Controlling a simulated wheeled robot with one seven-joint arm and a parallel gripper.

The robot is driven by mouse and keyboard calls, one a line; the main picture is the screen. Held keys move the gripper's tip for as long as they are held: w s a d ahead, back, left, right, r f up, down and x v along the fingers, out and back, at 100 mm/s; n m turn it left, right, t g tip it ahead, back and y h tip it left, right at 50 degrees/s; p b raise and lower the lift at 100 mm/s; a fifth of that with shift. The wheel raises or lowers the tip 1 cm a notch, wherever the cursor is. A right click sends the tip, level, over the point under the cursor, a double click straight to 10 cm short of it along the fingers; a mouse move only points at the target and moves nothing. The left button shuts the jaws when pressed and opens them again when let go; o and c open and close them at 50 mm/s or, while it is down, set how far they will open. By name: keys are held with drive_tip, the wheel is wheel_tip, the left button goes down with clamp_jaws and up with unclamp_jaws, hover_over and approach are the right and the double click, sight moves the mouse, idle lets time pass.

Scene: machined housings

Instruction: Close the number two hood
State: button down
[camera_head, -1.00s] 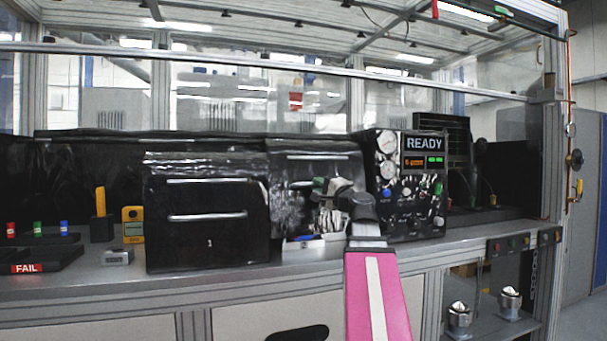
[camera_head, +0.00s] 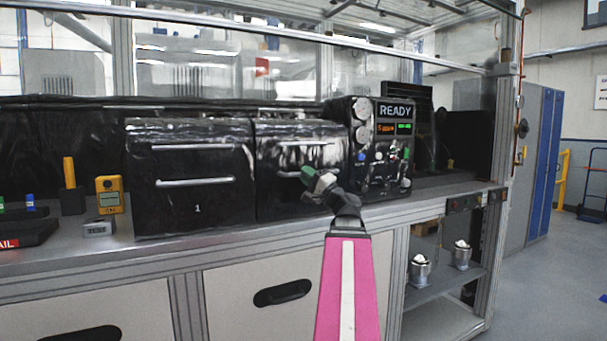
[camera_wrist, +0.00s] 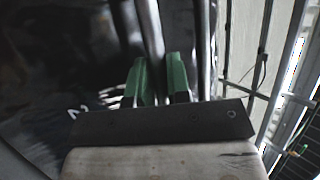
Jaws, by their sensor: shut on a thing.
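The number two hood (camera_head: 275,202) is a black box with a black front, right of hood one. Its front panel hangs down over the opening and looks closed in the head view. My gripper (camera_head: 309,175) is at the silver bar handle (camera_head: 289,174) on that front. In the wrist view the green fingers of my gripper (camera_wrist: 156,78) are shut around the handle (camera_wrist: 150,30), one on each side. A white digit (camera_wrist: 78,107), apparently a 2, shows on the black panel (camera_wrist: 55,60). My wrist hides the hood's lower right part in the head view.
Hood one (camera_head: 190,205) stands closed just left. The control panel with the READY display (camera_head: 395,111) stands close on the right. A yellow meter (camera_head: 109,195) and a small grey block (camera_head: 98,227) sit at the left.

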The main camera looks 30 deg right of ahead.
drive_tip(key=shift+w+f, duration=0.15)
drive_tip(key=shift+f, duration=0.15)
drive_tip(key=c, duration=1.1)
unclamp_jaws()
drive_tip(key=shift+w, duration=0.1)
drive_tip(key=v, duration=0.7)
drive_tip(key=shift+s, duration=0.3)
drive_tip(key=shift+d, duration=0.1)
